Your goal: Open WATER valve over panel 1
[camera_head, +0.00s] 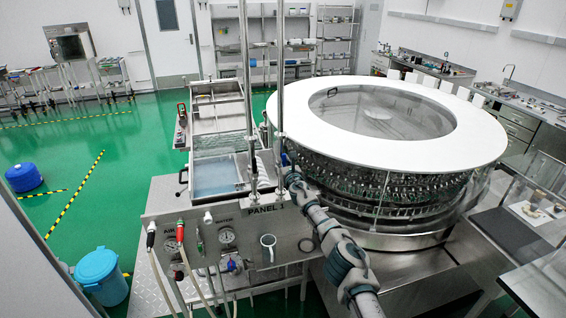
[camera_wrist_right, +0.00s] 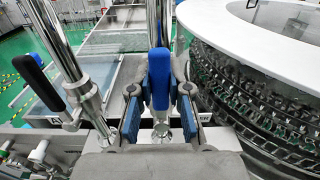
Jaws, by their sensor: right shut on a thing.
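Panel 1 (camera_head: 285,245) is a metal plate with gauges, hoses and the labels AIR, WATER and PANEL 1. Two vertical steel pipes rise behind it. In the right wrist view a blue valve handle (camera_wrist_right: 159,72) stands upright in front of the right pipe (camera_wrist_right: 161,20). My right gripper (camera_head: 286,162) is at the base of that pipe in the head view. In the wrist view its fingers (camera_wrist_right: 160,88) are shut on the blue handle from both sides. A black handle (camera_wrist_right: 38,80) stands tilted beside the left pipe (camera_wrist_right: 60,45), clear of my gripper. My left gripper is not in view.
The large round washer (camera_head: 395,190) with a white top ring stands close on the right of my right arm. Hoses with red and white connectors hang at the panel's left front.

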